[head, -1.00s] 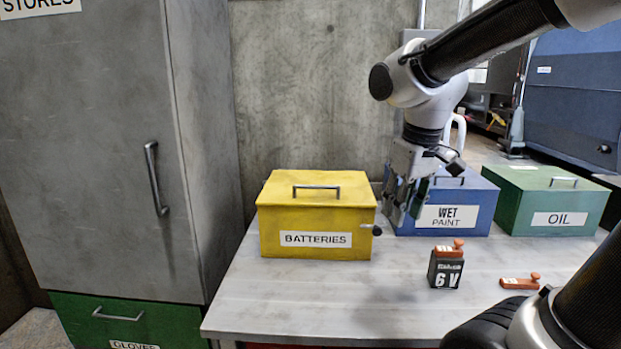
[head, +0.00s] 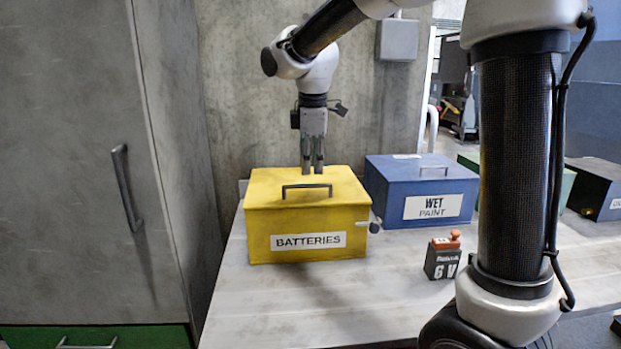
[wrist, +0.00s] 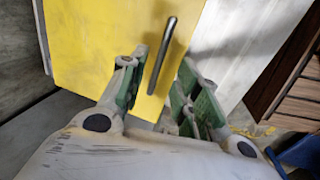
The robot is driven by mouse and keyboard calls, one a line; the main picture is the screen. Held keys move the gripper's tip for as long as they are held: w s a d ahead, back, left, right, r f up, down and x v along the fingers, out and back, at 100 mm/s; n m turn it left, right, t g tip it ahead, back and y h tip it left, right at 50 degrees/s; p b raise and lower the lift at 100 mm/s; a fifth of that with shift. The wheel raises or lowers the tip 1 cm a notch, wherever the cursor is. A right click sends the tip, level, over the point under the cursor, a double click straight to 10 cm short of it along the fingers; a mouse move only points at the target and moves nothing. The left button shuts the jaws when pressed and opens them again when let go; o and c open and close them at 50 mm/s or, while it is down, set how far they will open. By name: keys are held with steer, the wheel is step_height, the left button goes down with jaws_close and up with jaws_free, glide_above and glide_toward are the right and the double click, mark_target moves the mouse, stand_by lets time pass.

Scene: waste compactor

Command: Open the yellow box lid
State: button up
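The yellow box (head: 306,245) marked BATTERIES stands on the grey table with its lid (head: 345,181) closed. A dark bar handle (head: 307,187) is on the lid; it also shows in the wrist view (wrist: 164,52). My gripper (head: 312,171) points down above the lid, just behind the handle in the head view. In the wrist view my gripper (wrist: 163,63) has its green-padded fingers apart, with the handle seen in the gap between them. Nothing is held. Whether a finger touches the lid I cannot tell.
A blue WET PAINT box (head: 422,190) stands right of the yellow box. A 6 V battery (head: 442,259) stands on the table (head: 270,315) in front. A tall grey cabinet (head: 80,170) is at the left. My own arm hides part of the right side.

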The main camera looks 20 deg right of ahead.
mark_target(311, 186)
steer(key=f, duration=0.3)
steer(key=w+f, duration=0.1)
steer(key=f, duration=0.1)
steer(key=shift+d, duration=0.15)
steer(key=shift+c, duration=0.5)
jaws_close()
